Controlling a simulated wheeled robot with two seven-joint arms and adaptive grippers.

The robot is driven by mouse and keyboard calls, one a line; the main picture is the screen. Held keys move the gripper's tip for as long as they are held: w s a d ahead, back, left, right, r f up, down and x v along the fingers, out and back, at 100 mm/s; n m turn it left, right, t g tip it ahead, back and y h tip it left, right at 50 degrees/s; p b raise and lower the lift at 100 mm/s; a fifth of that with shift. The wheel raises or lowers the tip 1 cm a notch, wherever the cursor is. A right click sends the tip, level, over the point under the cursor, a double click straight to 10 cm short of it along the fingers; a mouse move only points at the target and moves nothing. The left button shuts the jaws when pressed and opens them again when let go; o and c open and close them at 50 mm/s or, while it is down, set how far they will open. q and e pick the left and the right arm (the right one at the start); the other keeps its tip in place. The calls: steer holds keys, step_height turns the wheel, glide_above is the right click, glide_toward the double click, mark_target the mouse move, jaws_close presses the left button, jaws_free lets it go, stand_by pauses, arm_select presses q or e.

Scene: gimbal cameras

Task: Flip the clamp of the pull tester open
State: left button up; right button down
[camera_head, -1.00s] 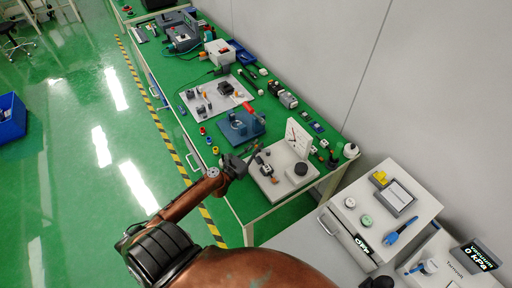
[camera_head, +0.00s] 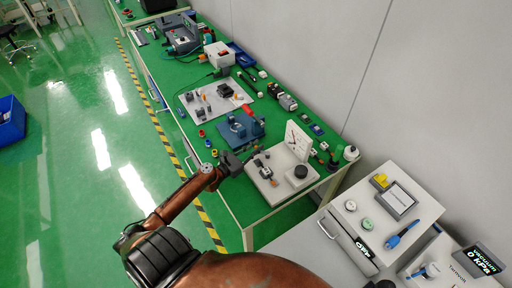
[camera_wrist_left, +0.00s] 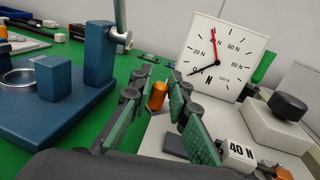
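The pull tester is a pale base (camera_head: 277,190) with a white dial (camera_head: 297,140) marked in N and a round black knob (camera_head: 300,171). My left gripper (camera_head: 252,153) is over the tester's left edge. In the wrist view its two green-padded fingers (camera_wrist_left: 157,90) are apart, with an orange cylinder (camera_wrist_left: 157,97) seen between them; I cannot tell whether they touch it. The clamp's position is unclear. My right gripper is not visible.
A blue fixture with a red handle (camera_head: 247,111) stands beside the tester, close to the left gripper. Behind it are a grey plate (camera_head: 236,100) with small parts and several tools along the green bench. A grey cabinet (camera_head: 425,207) stands at right.

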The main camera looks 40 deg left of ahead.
arm_select(q)
steer(key=o, duration=0.3)
steer(key=s, duration=0.8)
steer(key=s+a, duration=0.1)
steer(key=s, duration=0.3)
steer(key=shift+a, duration=0.1)
